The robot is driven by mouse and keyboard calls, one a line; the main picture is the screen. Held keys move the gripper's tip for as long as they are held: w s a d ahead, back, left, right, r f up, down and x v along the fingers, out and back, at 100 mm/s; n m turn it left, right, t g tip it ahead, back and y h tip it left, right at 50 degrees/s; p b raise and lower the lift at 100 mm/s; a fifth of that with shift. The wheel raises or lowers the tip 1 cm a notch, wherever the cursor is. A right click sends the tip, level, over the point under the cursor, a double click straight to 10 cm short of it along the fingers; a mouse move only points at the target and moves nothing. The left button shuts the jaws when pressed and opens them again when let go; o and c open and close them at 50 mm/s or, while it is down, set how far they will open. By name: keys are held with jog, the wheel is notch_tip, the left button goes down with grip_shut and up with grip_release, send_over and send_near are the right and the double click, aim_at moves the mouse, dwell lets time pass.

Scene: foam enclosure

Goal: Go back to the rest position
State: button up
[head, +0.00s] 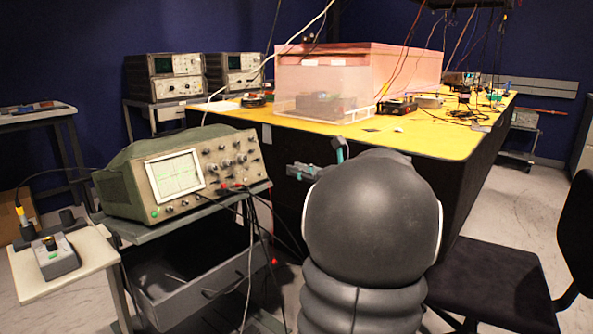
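The large dark rounded part in the lower middle of the head view, with a ribbed sleeve under it, appears to be my own arm. I cannot make out my gripper or its fingers. A small grey-blue piece (301,171) shows just left of the arm at the bench's front edge, and I cannot tell what it is. The pink foam enclosure (410,65) with a translucent front stands on the yellow bench top (460,142). My arm hides part of the bench front.
A lit oscilloscope (177,172) stands on a grey cart (150,234) at left, with cables hanging. A small side table (95,250) is at lower left. A black chair (500,285) stands close on the right. Pale floor (525,210) shows beyond the chair.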

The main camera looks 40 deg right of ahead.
dwell(0.3)
jog(key=a+f+n+g+y, duration=0.3)
jog(key=a+n, duration=0.4)
jog(key=a, duration=0.7)
jog(key=a+f+n+g+y, duration=0.25)
jog(key=a+n+g, duration=0.35)
jog(key=a, duration=0.8)
jog(key=s+a+f+n+g+h, duration=0.1)
jog(key=s+a+f+n+h, duration=0.2)
jog(key=s+n, duration=0.6)
jog(key=s+a+f+n+g+h, duration=0.2)
jog(key=s+a+f+n, duration=0.5)
jog(key=n, duration=0.6)
jog(key=shift+s+a+h, duration=0.85)
jog(key=shift+s, duration=0.3)
jog(key=shift+s, duration=0.1)
